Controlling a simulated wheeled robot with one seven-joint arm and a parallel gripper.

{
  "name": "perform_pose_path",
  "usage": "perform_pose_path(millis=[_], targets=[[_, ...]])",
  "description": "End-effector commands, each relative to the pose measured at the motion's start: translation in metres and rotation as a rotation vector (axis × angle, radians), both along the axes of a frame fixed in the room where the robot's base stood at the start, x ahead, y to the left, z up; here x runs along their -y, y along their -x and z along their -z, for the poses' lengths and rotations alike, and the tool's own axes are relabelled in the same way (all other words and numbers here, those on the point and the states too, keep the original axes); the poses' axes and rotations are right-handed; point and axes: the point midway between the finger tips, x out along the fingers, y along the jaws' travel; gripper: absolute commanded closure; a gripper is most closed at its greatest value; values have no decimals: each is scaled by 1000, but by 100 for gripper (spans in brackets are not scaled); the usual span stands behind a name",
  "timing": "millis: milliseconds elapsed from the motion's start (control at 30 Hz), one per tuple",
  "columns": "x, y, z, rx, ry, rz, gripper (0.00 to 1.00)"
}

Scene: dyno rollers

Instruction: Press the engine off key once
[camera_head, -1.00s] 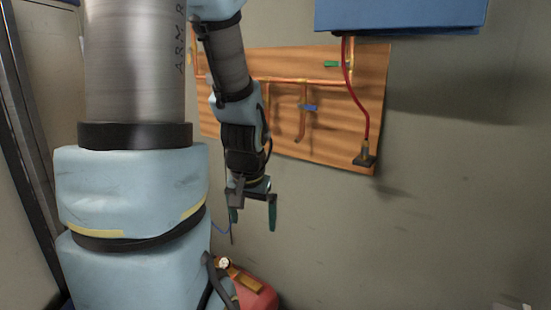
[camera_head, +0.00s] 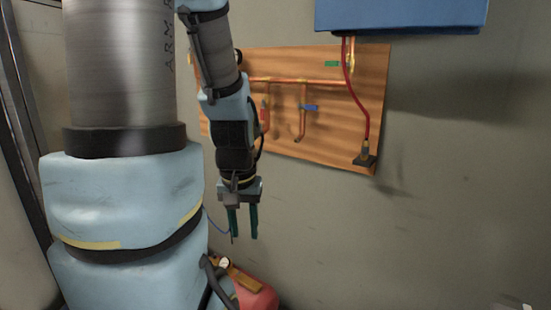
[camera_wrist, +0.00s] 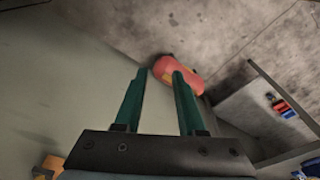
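My gripper (camera_head: 243,236) hangs pointing down in front of the wall, with its two green fingers apart and nothing between them. In the wrist view my gripper (camera_wrist: 157,73) also shows open and empty. I cannot make out the engine off key for certain in either view. A grey surface (camera_wrist: 240,108) at the right of the wrist view carries small red and blue parts (camera_wrist: 283,107), too small to tell what they are. My gripper is apart from them and touches nothing.
A wooden board (camera_head: 375,80) with copper pipes and coloured valves is on the wall. A blue box (camera_head: 400,14) is above it. A red canister (camera_head: 262,297) is low down below my gripper; it also shows in the wrist view (camera_wrist: 186,70). The wall at right is clear.

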Motion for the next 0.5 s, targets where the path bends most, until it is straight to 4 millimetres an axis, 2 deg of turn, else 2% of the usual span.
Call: perform_pose_path(millis=[33,300,500], targets=[[0,0,0,0,0,0,68],[0,0,0,0,0,0,98],[0,0,0,0,0,0,100]])
